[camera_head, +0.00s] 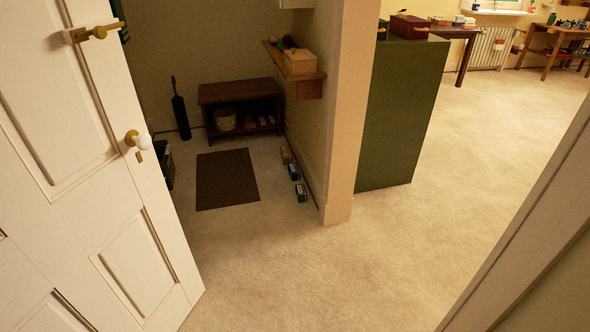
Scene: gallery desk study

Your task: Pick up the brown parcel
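No gripper of mine shows in the head view. I cannot tell for sure which thing is the brown parcel. A small brownish box (285,154) lies on the floor against the alcove's right wall. A tan box (300,62) sits on the wall shelf (308,77) above. A dark reddish-brown box (409,27) stands on top of the green cabinet (403,115). All are far from me and small in view.
An open white door (90,170) fills the left, and a door frame edge crosses the lower right. A dark mat (227,178) lies before a low bench (240,92). Carpet ahead and right is clear.

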